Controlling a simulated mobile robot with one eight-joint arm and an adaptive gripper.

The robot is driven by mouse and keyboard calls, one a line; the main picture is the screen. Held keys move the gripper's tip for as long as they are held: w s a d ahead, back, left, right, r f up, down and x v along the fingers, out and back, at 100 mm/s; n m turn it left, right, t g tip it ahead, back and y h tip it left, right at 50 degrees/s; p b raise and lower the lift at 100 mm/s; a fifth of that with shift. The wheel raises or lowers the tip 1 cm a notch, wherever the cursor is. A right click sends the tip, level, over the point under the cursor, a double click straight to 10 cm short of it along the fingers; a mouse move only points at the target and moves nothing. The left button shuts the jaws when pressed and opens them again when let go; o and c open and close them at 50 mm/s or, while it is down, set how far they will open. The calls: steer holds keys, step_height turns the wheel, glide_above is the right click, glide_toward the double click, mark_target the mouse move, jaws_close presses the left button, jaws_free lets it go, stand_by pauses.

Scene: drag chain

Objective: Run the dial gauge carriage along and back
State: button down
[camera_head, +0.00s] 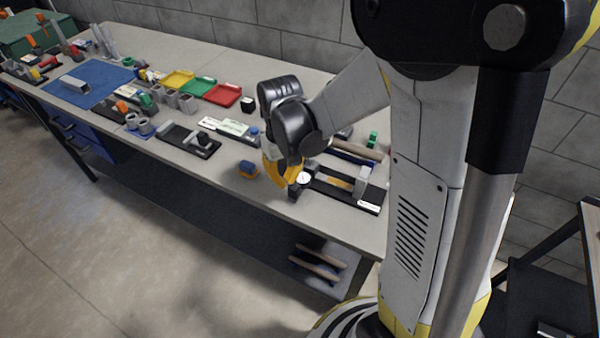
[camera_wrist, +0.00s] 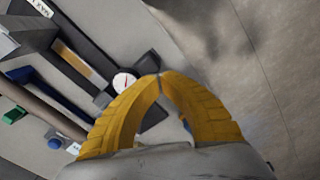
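The dial gauge (camera_head: 303,178), with a round white face and a red needle, is at the left end of a dark rail base (camera_head: 335,190) near the bench's front edge. In the wrist view the gauge (camera_wrist: 124,82) is just left of my fingertips. My gripper (camera_head: 284,184) has yellow fingers that curve together and meet at the tips (camera_wrist: 160,74). The tips are over or beside a dark block (camera_wrist: 148,62) near the gauge. Nothing shows clearly between them, and contact with the carriage cannot be made out. A grey upright block (camera_head: 362,181) stands toward the rail's right end.
Long-handled tools (camera_head: 352,153) lie behind the rail. A black fixture (camera_head: 189,140), a red tray (camera_head: 222,95) and a blue mat (camera_head: 88,84) are farther left. The bench's front edge is close to the rail.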

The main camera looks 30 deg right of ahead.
steer(key=shift+s+d, duration=1.15)
steer(key=shift+s, duration=0.45)
steer(key=shift+s+d, duration=1.1)
steer(key=shift+s, duration=0.45)
steer(key=shift+s+d, duration=1.15)
steer(key=shift+s, duration=0.45)
steer(key=shift+w+a, duration=0.4)
steer(key=shift+w, duration=0.2)
step_height(320, 180, up, 8)
steer(key=p, duration=0.6)
steer(key=shift+a, duration=0.1)
steer(key=s+a+r+m+t+b, duration=0.1)
steer(key=s+a+r+t+b, duration=0.1)
steer(key=a+r+t+b, duration=0.4)
steer(key=shift+s+a+t+b, duration=0.35)
steer(key=shift+a+t+b, duration=0.2)
steer(key=shift+t, duration=0.05)
